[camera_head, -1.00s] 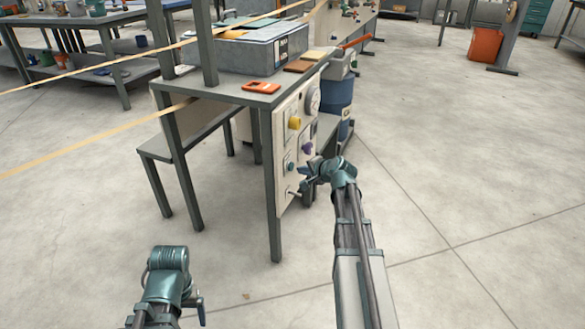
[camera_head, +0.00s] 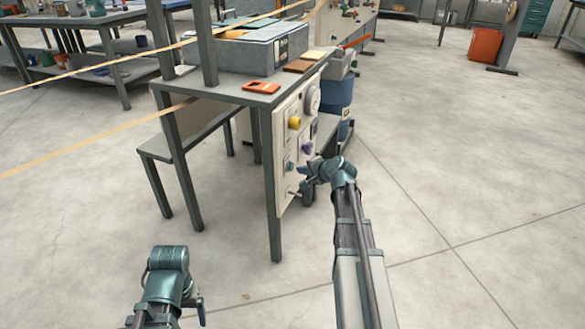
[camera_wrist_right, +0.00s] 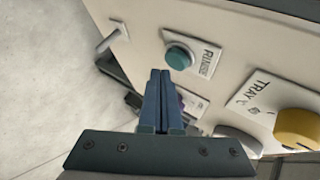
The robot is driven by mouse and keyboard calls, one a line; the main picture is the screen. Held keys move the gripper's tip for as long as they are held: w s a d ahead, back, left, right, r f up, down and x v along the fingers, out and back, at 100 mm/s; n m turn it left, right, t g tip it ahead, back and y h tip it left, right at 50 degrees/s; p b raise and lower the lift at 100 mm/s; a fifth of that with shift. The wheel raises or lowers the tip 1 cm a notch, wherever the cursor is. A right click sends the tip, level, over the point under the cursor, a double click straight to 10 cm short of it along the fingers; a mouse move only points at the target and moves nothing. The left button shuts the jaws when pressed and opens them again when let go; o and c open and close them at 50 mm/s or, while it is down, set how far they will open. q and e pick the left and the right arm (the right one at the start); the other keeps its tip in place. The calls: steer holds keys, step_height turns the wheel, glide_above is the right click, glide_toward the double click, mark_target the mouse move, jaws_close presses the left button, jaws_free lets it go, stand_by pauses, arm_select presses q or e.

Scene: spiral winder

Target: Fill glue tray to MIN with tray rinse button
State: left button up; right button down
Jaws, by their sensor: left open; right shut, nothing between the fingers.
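The control panel (camera_head: 283,150) hangs on the side of the grey workbench. It carries a teal button (camera_head: 289,166), a purple button (camera_head: 307,147) and a yellow knob (camera_head: 295,122). In the right wrist view the teal button (camera_wrist_right: 180,56) has a label that seems to end in "RINSE", and the yellow knob (camera_wrist_right: 298,128) is marked "TRAY °C". My right gripper (camera_wrist_right: 160,72) is shut and empty, just in front of the panel near the teal button, with no visible contact. It partly hides the purple button. My left gripper (camera_head: 201,309) is open, low and away from the panel. I cannot make out the glue level.
A lever (camera_wrist_right: 112,40) sticks out of the panel. A round gauge (camera_head: 313,100) sits at its upper right. A grey box (camera_head: 255,50) and an orange frame-like item (camera_head: 261,87) are on the bench. A blue bin (camera_head: 338,97) stands behind. The floor at right is clear.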

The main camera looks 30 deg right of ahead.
steer(key=shift+w+a, duration=0.1)
steer(key=shift+w+a, duration=0.2)
steer(key=shift+w, duration=0.05)
steer(key=shift+w+a, duration=0.3)
stand_by(2.0)
steer(key=shift+s+d, duration=0.1)
stand_by(0.7)
steer(key=shift+s+d, duration=0.5)
steer(key=shift+s, duration=0.05)
steer(key=s+d, duration=0.3)
steer(key=shift+s+d, duration=0.15)
steer(key=shift+s, duration=0.25)
stand_by(1.1)
